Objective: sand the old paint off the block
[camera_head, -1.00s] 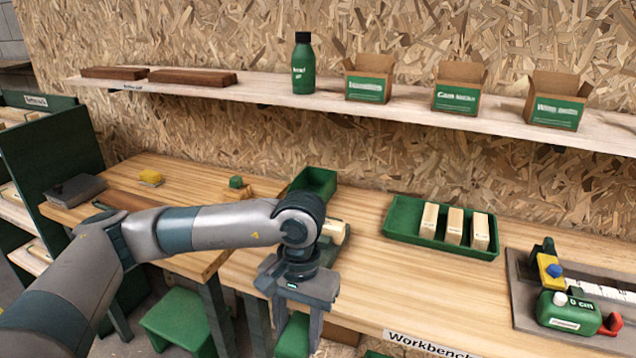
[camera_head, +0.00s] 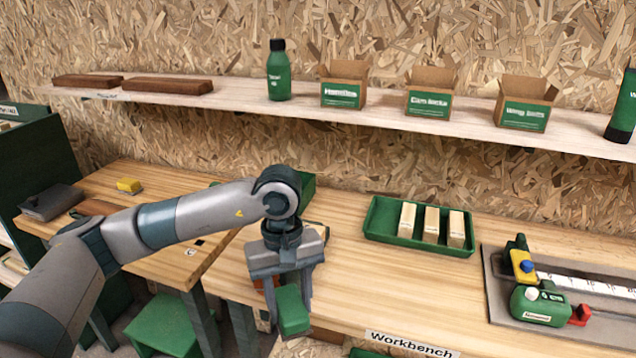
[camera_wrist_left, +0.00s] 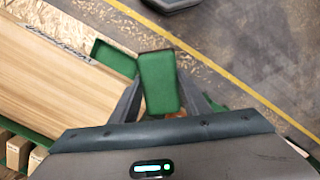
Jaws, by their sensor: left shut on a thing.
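My left gripper (camera_head: 286,288) is shut on a green block (camera_head: 292,311) and holds it by the front edge of the workbench (camera_head: 345,270). In the left wrist view the green block (camera_wrist_left: 158,80) sits between the two fingers, with a bit of brown showing at its lower end. I cannot tell whether its green is old paint. A small yellow block (camera_head: 129,185) lies on the wooden table at the left. My right gripper is not in view.
A green tray (camera_head: 380,217) with three pale wooden blocks stands on the workbench. A grey folded item (camera_head: 50,201) lies far left. A shelf (camera_head: 395,115) with boxes runs behind.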

